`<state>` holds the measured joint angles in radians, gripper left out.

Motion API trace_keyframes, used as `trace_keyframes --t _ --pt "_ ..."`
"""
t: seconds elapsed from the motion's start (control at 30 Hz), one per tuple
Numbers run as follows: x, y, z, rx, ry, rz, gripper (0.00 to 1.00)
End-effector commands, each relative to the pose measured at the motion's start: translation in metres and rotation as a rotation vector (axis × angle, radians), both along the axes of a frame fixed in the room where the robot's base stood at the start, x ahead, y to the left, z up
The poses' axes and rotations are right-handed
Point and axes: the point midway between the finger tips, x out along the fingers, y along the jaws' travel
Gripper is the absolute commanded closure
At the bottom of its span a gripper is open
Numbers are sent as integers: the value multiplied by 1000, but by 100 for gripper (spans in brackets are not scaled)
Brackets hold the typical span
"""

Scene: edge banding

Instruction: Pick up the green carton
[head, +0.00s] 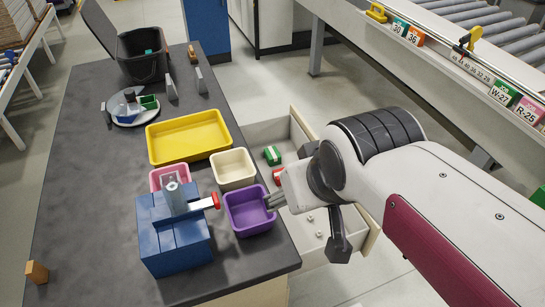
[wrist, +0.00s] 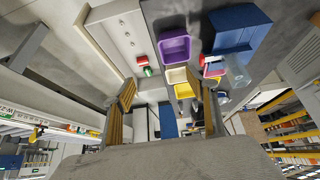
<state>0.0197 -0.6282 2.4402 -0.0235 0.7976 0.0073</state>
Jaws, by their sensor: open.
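A small green carton (head: 272,155) with a pale band lies in the open drawer (head: 352,246), towards its far end. In the wrist view the green carton (wrist: 148,71) shows beside a red and white item (wrist: 142,60), beyond my fingertips. My gripper (head: 274,201) is above the drawer's counter side, near the purple bin, apart from the carton. In the wrist view my gripper (wrist: 165,95) has its two fingers spread wide with nothing between them.
The purple bin (head: 248,211), cream bin (head: 233,168) and yellow tray (head: 188,136) stand on the dark counter. A blue block device (head: 172,235) with a red-tipped lever is at the front. A plate (head: 123,117) holds another green item (head: 148,102). The red item (head: 278,177) lies near the carton.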

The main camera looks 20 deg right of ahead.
Motion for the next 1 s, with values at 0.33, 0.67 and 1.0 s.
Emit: trace_keyframes --t 0.33,0.67,1.0 --pt "76 -18 7 -30 -57 -24 42" --pt "148 -37 4 -56 -115 -40 42" --pt "219 -57 -10 -77 -173 -47 42"
